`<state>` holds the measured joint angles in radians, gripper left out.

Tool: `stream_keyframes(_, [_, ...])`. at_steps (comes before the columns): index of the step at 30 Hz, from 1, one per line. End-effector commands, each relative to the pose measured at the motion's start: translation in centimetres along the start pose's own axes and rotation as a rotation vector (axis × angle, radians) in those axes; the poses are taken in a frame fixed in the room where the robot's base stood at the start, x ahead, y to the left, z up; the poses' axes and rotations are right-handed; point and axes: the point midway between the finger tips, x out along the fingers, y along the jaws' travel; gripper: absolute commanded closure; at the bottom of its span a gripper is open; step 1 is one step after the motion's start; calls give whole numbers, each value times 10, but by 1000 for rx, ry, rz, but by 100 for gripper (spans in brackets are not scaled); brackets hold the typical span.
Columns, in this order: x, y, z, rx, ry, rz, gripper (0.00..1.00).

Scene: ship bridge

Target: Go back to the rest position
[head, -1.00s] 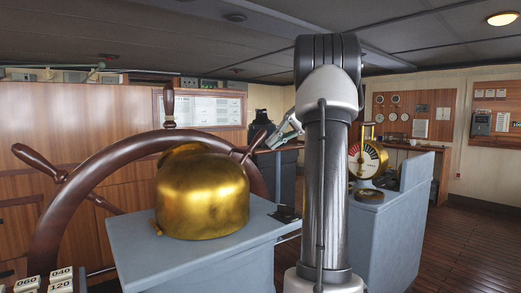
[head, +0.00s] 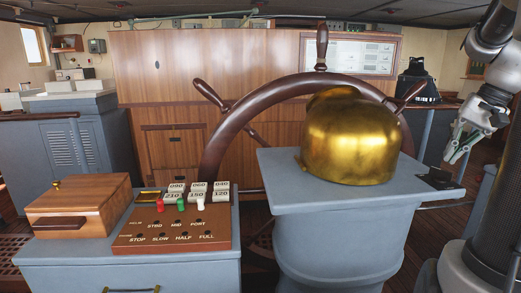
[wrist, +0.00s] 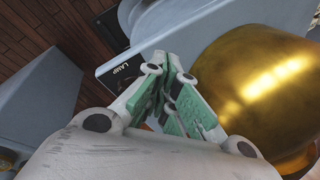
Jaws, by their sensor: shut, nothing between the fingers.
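My gripper (head: 459,152) hangs at the right side of the head view, at the end of my raised arm. It is shut and empty. In the wrist view its green-padded fingers (wrist: 172,97) are together, with nothing between them. The brass dome (head: 350,140) on the grey pedestal (head: 285,168) is to the left of my gripper in the head view. In the wrist view the dome (wrist: 262,90) is close on the right, and I cannot tell the exact gap. A black plate marked LAMP (wrist: 122,67) shows just beyond the fingertips.
A wooden ship's wheel (head: 235,125) stands behind the dome. At the left front, a grey cabinet (head: 60,250) bears a wooden box (head: 78,207), a lever board (head: 172,236) and several number blocks (head: 197,188). Floor (wrist: 45,45) shows between consoles in the wrist view.

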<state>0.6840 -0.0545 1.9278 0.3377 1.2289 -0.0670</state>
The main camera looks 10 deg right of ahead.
Motion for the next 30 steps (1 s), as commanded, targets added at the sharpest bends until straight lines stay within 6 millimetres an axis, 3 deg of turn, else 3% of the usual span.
stream_keyframes(1, [7, -6, 28, -59, 16, 52, 100])
stream_keyframes(6, [30, -11, 111, -313, 91, 191, 100])
stream_keyframes(12, [49, -16, 182, -612, 148, 214, 100])
stream_keyframes(18, [41, -41, 199, -748, 206, 152, 100])
stream_keyframes(30, [42, -43, 200, -757, 202, 150, 100])
